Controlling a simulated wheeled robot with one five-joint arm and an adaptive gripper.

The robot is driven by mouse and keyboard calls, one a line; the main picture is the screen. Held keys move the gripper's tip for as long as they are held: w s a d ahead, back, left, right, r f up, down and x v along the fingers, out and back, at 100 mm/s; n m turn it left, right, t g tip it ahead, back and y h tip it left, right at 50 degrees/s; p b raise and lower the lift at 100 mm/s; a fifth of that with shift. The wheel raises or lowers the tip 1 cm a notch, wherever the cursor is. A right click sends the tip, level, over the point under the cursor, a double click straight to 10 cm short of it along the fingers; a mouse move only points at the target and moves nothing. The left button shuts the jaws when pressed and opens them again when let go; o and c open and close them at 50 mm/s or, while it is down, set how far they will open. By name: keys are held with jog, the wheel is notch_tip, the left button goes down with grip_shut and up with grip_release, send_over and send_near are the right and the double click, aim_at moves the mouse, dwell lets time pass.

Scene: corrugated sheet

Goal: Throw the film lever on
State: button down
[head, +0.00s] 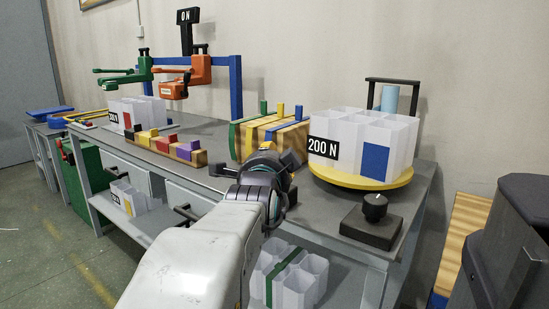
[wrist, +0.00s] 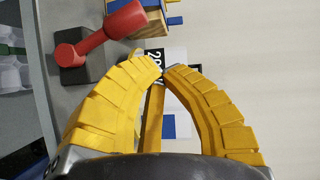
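A red lever (wrist: 108,32) on a dark base (wrist: 88,62) shows in the upper left of the wrist view. It is the only lever I see there, and no label on it is readable. It is not visible in the head view, where my arm covers part of the bench. My gripper (wrist: 163,68) has two curved yellow fingers whose tips meet or nearly meet, with nothing held between them. The lever is apart from the fingers, to the left of their tips in the wrist view.
White bins marked 200 N (head: 352,138) stand on a yellow round tray (head: 360,180). A black knob on a dark box (head: 370,226) is at the bench's front right. Coloured blocks (head: 172,146) and a wooden block stack (head: 270,134) sit behind. An ON sign (head: 188,16) stands at the back.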

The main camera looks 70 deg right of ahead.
jog(key=r+p+v, duration=0.1)
jog(key=p+v, duration=0.3)
jog(key=v, duration=0.4)
jog(key=shift+a, duration=0.15)
